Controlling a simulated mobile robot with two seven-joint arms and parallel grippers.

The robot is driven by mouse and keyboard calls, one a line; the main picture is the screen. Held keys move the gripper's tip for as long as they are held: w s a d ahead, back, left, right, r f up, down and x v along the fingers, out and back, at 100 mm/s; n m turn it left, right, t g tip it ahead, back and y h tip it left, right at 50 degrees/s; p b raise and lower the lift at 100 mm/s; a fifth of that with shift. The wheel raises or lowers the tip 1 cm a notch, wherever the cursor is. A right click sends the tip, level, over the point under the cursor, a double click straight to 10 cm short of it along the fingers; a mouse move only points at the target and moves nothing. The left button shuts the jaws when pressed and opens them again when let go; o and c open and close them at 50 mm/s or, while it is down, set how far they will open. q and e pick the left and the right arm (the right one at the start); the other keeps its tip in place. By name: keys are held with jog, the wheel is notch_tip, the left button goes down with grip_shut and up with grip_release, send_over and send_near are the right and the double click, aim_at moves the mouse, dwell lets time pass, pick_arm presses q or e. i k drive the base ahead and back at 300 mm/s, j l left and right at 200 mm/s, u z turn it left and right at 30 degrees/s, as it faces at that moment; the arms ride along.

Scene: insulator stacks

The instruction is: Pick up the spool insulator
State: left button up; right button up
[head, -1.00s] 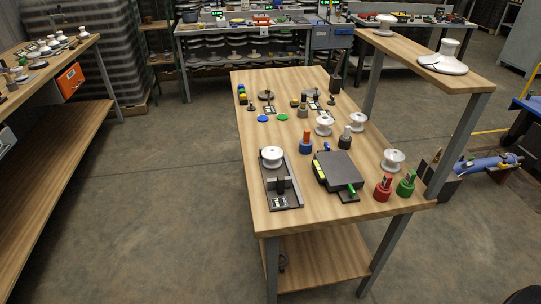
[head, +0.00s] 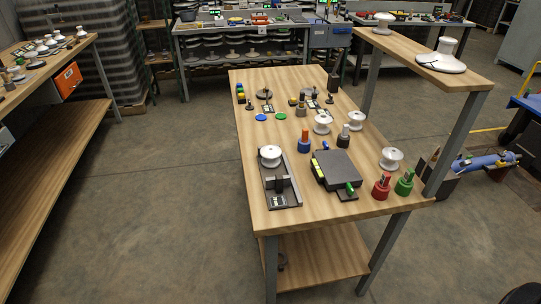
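Several white spool insulators show in the head view. One spool insulator (head: 391,158) stands at the right edge of the central table (head: 262,217). Two more, a spool insulator (head: 322,124) and another spool insulator (head: 356,120), stand near the table's middle right. A white spool-shaped piece (head: 270,155) sits on a dark metal fixture (head: 290,196) at the front left. Which of them the task means, I cannot tell. Neither of my grippers is in view.
A dark box (head: 335,168), a red-based tool (head: 381,187), a green-based tool (head: 404,183) and a blue one (head: 304,142) stand on the table. A raised wooden shelf (head: 430,55) overhangs its right side. Floor left of the table is clear.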

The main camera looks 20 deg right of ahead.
aim_at(270, 154)
jog(key=i+j+z, duration=0.15)
jog(key=z, duration=0.55)
jog(key=i+j+z, duration=0.15)
jog(key=j, duration=0.15)
jog(key=i+j+z, duration=0.15)
jog(key=j, duration=0.15)
jog(key=j+z, duration=0.1)
jog(key=j, duration=0.2)
jog(key=i+j, duration=0.1)
jog(key=j, duration=0.2)
jog(key=i+j, duration=0.1)
jog(key=j, duration=0.2)
jog(key=i+j+z, duration=0.1)
jog(key=j, duration=0.2)
